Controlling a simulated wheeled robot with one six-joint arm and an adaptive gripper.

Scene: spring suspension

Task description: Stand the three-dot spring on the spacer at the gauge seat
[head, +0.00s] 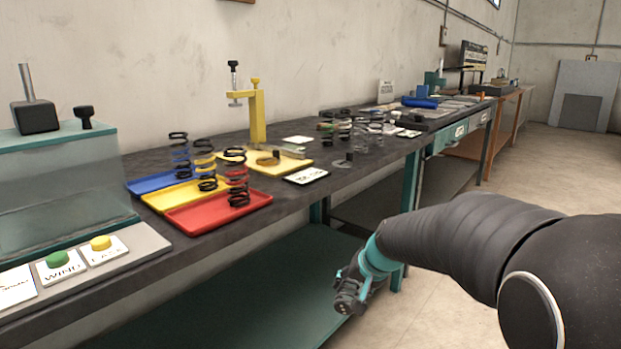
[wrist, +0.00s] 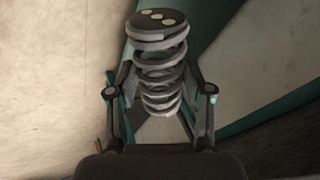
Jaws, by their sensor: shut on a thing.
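In the wrist view a grey coil spring (wrist: 162,72) stands between the fingers of my gripper (wrist: 160,95), which is shut on it. Its dark end cap carries three pale dots. In the head view my gripper (head: 350,290) hangs low in front of the bench, below the top, pointing down; the spring is hard to make out there. The yellow gauge (head: 257,118) stands at the back of the bench on a yellow base plate (head: 292,165). A flat brownish ring (head: 268,161), possibly the spacer at the seat, lies on that plate, apart from my gripper.
Blue (head: 143,186), yellow (head: 160,200) and red trays (head: 190,222) hold coil springs left of the gauge. A white label card (head: 305,176) lies in front of its plate. More springs (head: 345,128) stand further right. A glass-sided machine (head: 60,175) fills the left end.

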